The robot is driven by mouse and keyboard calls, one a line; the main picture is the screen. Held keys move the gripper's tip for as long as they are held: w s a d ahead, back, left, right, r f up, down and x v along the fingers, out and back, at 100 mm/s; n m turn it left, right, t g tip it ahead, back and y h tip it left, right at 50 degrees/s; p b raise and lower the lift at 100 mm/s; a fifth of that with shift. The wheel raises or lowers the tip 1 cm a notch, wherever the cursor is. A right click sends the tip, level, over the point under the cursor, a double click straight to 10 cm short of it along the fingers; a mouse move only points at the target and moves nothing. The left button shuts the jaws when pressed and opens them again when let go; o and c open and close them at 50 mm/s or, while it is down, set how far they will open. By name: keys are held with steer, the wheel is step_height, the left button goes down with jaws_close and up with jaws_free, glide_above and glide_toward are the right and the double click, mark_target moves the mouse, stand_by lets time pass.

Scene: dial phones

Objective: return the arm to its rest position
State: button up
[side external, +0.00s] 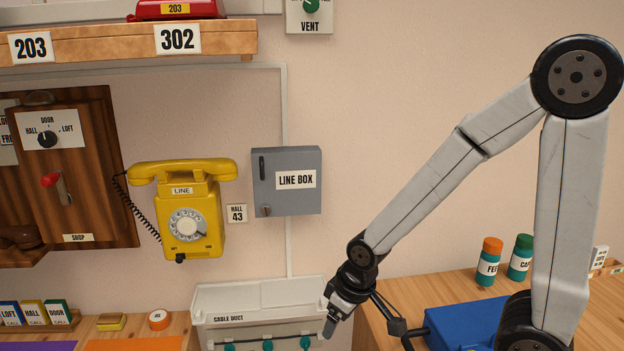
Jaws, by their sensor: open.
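My gripper (333,318) hangs at the end of my arm, pointing down, in front of the right end of the white cable duct (250,294). Its jaws look small and dark here, with nothing seen between them. It is apart from the yellow wall phone (203,240), which is up and to the left with its handset (182,170) lying across the top. My arm reaches from the right side, with its elbow raised high at the upper right.
A grey line box (287,205) is on the wall above my gripper. A blue case (455,322) and two bottles (489,263) are on the wooden counter to the right. A shelf (110,47) runs along the upper left. The wall between line box and arm is bare.

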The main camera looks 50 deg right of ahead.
steer(key=shift+s+d+g, duration=0.1)
steer(key=shift+s+g, duration=0.2)
steer(key=shift+s, duration=0.35)
